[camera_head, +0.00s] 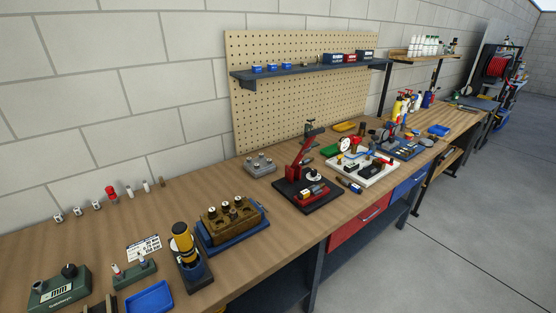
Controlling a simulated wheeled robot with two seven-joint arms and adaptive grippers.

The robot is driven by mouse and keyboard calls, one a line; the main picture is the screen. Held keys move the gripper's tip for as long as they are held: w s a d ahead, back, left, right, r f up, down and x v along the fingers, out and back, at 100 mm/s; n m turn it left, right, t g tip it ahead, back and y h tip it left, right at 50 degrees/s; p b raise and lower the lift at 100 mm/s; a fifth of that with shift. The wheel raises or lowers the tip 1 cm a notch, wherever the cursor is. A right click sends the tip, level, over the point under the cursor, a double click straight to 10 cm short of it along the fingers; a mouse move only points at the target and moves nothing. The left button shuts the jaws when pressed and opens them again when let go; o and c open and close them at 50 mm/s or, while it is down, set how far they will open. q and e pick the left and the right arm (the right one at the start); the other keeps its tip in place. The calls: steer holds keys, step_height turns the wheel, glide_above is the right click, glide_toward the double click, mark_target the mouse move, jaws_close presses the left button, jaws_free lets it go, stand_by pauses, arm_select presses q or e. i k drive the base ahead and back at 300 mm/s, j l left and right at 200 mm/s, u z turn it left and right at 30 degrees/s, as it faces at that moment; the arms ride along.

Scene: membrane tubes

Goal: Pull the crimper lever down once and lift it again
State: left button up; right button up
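The crimper is most likely the red press (300,172) on a dark base plate (312,205), in the middle of the bench. Its red lever arm (306,148) is raised and slants up to the right. A dark handle (310,128) is at its top end. Small round and block-shaped parts sit on the base below the arm. Neither of my grippers shows in this view, and nothing is seen touching the lever.
A brass-coloured block with cylinders (226,232) stands on a blue tray left of the press. A yellow-and-black cylinder (183,243) stands nearer. A white board with gauges (362,171) is to the right. A shelf (300,72) hangs behind. Bare wood (150,210) lies at the left.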

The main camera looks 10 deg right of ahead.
mark_target(310, 136)
steer(key=i+l, duration=0.15)
steer(key=l, duration=0.2)
steer(key=i+l, duration=0.15)
steer(key=l, duration=0.25)
steer(key=i+l, duration=0.15)
steer(key=l, duration=0.2)
steer(key=u, duration=0.05)
